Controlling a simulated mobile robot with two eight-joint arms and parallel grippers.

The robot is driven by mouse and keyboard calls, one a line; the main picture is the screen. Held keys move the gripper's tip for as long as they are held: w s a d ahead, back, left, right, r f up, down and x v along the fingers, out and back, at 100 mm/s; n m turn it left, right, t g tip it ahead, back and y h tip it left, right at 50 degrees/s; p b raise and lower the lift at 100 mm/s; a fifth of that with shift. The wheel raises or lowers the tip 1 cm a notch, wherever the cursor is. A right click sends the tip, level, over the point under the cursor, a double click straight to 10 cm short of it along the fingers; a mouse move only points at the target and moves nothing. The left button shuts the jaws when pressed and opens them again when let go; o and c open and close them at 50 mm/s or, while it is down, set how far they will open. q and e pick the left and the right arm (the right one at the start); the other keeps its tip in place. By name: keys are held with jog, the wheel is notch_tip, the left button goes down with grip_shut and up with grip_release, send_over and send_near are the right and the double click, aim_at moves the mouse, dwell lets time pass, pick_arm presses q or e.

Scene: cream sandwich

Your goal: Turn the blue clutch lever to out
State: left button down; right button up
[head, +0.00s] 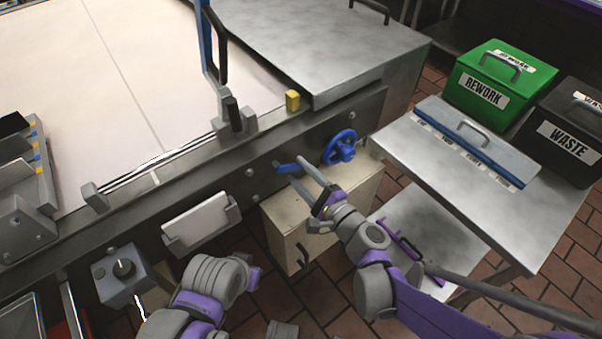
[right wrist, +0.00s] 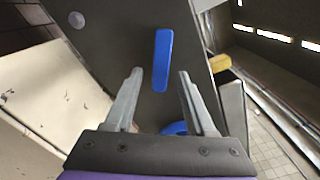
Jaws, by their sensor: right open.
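The blue clutch lever (head: 287,168) sits on the dark side face of the machine, left of a blue handwheel (head: 340,147). My right gripper (head: 304,173) is open, with its fingertips close to the lever. In the right wrist view the lever (right wrist: 162,60) appears as a blue bar, upright in the picture, in line with the gap between the two open fingers (right wrist: 160,74). I cannot tell whether the fingers reach around it. The lever's out marking is not legible. My left arm shows at the bottom, but its gripper cannot be made out.
A beige box (head: 330,205) stands under the handwheel. A metal table (head: 455,180) with a blue-edged bin is at the right, with a green rework box (head: 495,80) and a black waste box (head: 570,125) behind. A yellow block (head: 292,101) is on the machine's edge.

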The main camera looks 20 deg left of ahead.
grip_shut()
dwell(1.4)
